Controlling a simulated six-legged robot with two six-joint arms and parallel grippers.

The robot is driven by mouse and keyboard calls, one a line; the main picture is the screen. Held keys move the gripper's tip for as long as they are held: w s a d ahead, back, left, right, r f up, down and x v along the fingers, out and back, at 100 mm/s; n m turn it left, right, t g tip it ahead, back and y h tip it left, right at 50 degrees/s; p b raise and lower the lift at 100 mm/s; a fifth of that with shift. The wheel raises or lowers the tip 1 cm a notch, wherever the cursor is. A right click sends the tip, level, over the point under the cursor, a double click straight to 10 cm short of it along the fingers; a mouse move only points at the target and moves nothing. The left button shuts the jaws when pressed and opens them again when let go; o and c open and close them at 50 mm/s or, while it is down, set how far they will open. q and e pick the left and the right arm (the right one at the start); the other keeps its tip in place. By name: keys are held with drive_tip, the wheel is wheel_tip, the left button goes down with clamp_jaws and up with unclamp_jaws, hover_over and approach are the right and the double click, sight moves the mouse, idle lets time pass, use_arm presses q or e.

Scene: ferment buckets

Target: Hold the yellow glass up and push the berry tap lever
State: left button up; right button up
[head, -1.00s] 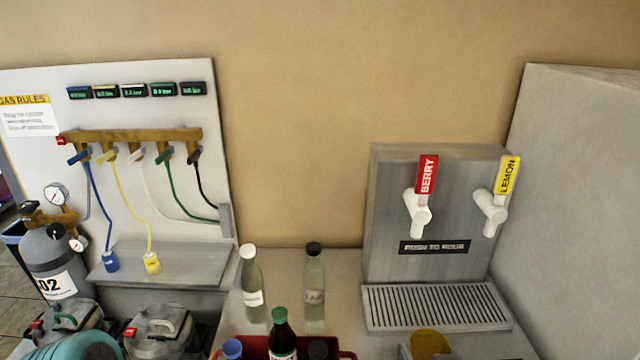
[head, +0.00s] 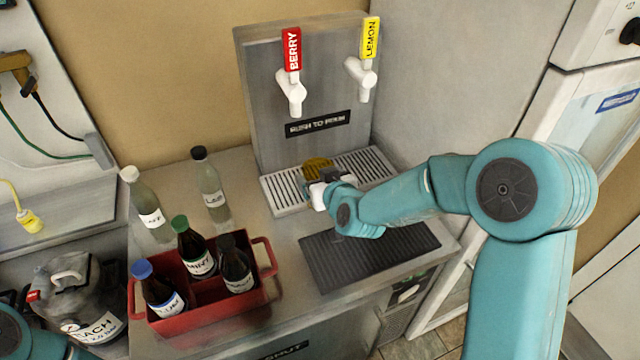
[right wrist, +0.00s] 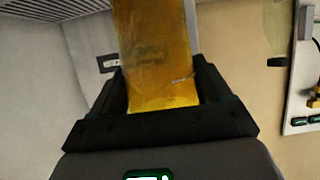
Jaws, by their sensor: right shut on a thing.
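The yellow glass (head: 317,165) is held in my right gripper (head: 322,182). In the head view it shows against the drip tray, below and a little right of the berry tap. In the right wrist view the amber glass (right wrist: 155,55) stands between the two black fingers (right wrist: 160,100), which are shut on it. The berry tap lever (head: 292,50) is red and upright above a white spout (head: 291,92), with a clear gap between it and the glass. My left gripper is out of view; only a bit of teal arm shows at the lower left.
The yellow lemon lever (head: 370,38) is right of the berry one. The slatted drip tray (head: 280,197) lies below the taps. A dark ribbed mat (head: 340,265) is in front. A red crate (head: 215,318) with several bottles stands left, with two clear bottles behind.

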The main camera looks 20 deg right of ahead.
drive_tip(key=w+r, duration=0.2)
drive_tip(key=w, duration=1.2)
drive_tip(key=shift+w, duration=0.15)
drive_tip(key=shift+s+r, duration=0.1)
drive_tip(key=shift+s, duration=0.1)
drive_tip(key=shift+w+f, duration=0.2)
drive_tip(key=shift+w, duration=0.05)
idle(0.7)
